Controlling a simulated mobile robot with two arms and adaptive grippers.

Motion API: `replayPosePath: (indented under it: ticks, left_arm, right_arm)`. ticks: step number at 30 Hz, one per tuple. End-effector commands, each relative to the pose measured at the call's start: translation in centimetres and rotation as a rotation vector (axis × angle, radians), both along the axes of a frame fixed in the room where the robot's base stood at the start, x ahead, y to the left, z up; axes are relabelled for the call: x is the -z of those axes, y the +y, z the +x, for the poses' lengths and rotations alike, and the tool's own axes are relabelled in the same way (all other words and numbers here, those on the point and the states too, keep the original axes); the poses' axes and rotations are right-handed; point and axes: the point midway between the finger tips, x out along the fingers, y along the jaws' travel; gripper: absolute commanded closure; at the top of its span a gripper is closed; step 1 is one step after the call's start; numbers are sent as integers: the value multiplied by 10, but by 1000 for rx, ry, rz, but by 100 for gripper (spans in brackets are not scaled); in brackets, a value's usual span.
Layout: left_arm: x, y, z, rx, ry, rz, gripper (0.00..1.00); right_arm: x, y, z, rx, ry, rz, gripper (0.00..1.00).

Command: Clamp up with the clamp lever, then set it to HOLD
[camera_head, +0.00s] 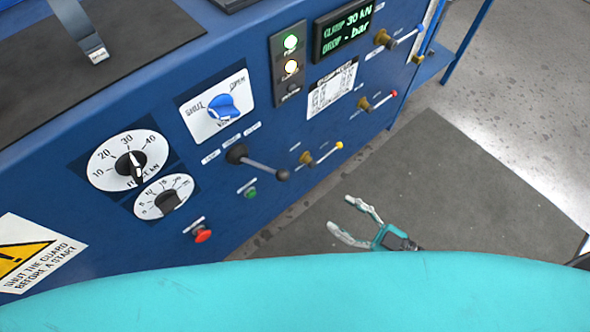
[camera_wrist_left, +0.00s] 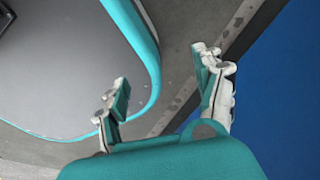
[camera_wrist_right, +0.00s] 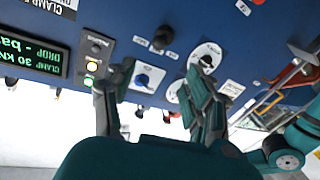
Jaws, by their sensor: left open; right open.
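A black-hubbed lever (camera_head: 262,165) sits on the blue panel under three small white labels, too small to read. I take it as the clamp lever. Its metal rod points right and slightly down to a dark knob; the hub also shows in the right wrist view (camera_wrist_right: 163,38). The display (camera_head: 343,32) reads CLAMP 30 kN and DROP - bar. My right gripper (camera_head: 339,212) is open and empty, apart from the panel, right of and below the lever. My left gripper (camera_wrist_left: 162,68) is open and empty, seen only in its wrist view.
Brass valves with yellow (camera_head: 322,156), red (camera_head: 378,101) and blue (camera_head: 398,38) handles stick out to the right. The grey floor mat (camera_head: 450,190) is clear.

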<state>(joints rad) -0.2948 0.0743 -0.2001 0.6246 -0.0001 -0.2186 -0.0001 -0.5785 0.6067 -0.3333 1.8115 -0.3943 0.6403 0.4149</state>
Motion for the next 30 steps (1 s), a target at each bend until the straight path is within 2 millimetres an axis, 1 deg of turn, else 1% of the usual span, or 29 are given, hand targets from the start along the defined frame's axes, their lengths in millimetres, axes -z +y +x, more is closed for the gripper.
replayPosePath:
  ticks: [1,3,7,13,21,24,30]
  left_arm:
    - [-1,1,-6,0,9,1,31]
    - [-2,2,-11,1,18,3,31]
    - [-5,5,-16,1,26,8,31]
    - [-11,7,-14,2,23,9,31]
    - [-17,6,-4,2,6,7,31]
    - [-18,5,-3,2,5,7,31]
    - [-19,6,-3,2,5,7,31]
  right_arm:
    - [-1,4,4,0,-3,2,46]
    - [-1,11,11,3,-4,0,46]
    - [-2,31,28,3,-5,2,46]
    - [-2,65,57,4,-6,0,46]
    - [-1,106,93,5,-2,-1,46]
    - [0,117,101,5,0,-1,46]
    - [1,128,110,5,0,-3,46]
